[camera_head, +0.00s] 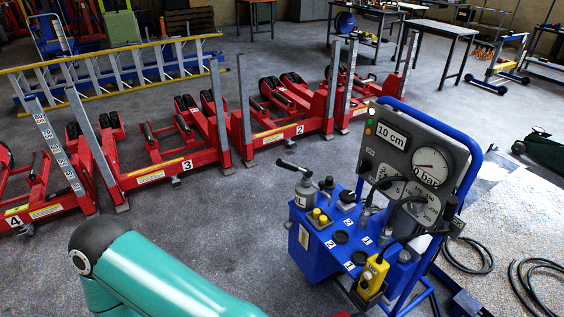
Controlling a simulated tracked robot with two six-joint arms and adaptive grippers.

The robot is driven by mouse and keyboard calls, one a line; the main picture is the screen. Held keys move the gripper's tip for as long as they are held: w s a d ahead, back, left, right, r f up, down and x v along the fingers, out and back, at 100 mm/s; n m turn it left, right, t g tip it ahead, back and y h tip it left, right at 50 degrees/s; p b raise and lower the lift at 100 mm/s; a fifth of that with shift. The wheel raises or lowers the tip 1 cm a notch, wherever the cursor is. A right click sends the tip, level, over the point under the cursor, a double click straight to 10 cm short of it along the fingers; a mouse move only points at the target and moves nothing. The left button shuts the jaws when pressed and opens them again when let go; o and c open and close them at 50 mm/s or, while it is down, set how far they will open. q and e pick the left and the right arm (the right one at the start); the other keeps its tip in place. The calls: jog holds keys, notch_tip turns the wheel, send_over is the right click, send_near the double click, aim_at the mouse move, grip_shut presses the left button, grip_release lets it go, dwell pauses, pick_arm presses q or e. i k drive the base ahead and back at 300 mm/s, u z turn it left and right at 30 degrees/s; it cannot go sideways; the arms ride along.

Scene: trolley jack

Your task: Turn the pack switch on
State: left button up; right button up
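A blue hydraulic pack (318,262) stands on the floor right of centre, with a blue tubular frame and a tilted grey panel (396,137). The panel carries a "10 cm" display (390,134), a large round gauge (431,166) and small lights at its upper left edge. On the pack's top are yellow buttons (320,217), numbered black parts and a black knob (347,197). A yellow control box (373,276) is at its front right. I cannot tell which part is the pack switch. Neither gripper is in view; only a teal link of my arm shows at the lower left.
Red jack units (185,160) numbered 2, 3 and 4 stand in a row behind and left of the pack. Black hoses (470,258) lie on the floor at right. Grey floor between jacks and pack is clear.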

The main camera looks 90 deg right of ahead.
aim_at(365, 164)
jog(key=u, duration=0.2)
jog(key=i, duration=0.4)
jog(key=z, duration=3.15)
jog(key=i, duration=0.45)
jog(key=u, duration=0.45)
